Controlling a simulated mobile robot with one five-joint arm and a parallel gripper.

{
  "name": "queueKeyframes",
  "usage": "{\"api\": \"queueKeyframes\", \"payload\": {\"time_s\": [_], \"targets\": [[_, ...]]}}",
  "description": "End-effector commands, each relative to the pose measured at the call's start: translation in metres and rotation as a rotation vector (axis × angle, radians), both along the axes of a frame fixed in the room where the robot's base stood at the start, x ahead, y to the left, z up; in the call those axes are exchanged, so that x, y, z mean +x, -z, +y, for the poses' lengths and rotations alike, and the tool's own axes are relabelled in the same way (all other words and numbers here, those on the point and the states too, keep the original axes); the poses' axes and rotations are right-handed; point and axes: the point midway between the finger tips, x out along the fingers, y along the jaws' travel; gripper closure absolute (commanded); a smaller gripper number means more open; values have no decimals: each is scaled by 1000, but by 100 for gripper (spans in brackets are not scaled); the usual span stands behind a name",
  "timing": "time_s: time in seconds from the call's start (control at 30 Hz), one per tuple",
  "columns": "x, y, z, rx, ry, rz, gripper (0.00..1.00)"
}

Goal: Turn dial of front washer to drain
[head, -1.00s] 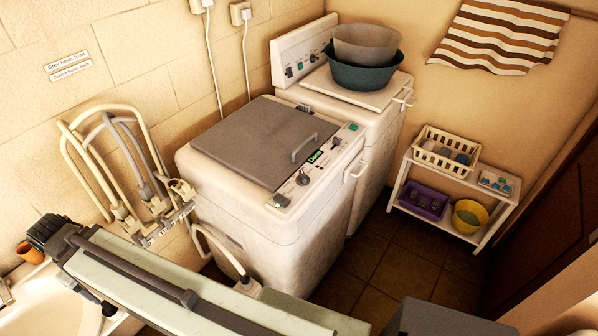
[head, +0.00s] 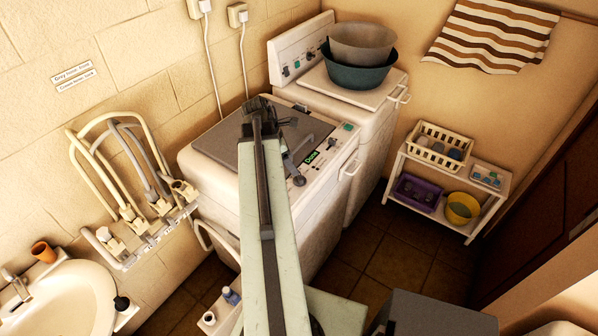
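The front washer (head: 335,190) is the nearer white machine, with a grey lid (head: 215,142) that is shut. Its control strip runs along the right edge of the top. A dark dial (head: 299,181) shows there beside a small dark label with green lettering (head: 312,158), too small to read surely. The dial's pointing direction is unclear. My gripper (head: 262,106) is over the far part of the lid, beyond the dial in the picture. My arm hides part of the lid and the near end of the strip. Whether the fingers are open or shut is unclear.
A second washer (head: 372,125) stands behind, with stacked basins (head: 358,75) on it. A white shelf (head: 440,215) stands right. Tiled floor (head: 400,255) lies open between.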

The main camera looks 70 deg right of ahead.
Motion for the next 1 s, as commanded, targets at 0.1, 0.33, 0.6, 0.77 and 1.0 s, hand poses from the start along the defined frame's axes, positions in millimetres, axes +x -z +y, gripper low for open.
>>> {"api": "queueKeyframes", "payload": {"time_s": [0.1,0.33,0.6,0.77,1.0], "targets": [[-2,10,-1,-1,2,0,35],[-12,48,-9,0,3,-1,35],[-23,75,-17,-1,4,-2,35],[-24,72,-17,0,3,-1,35],[-24,72,-17,-1,4,-2,85]]}}
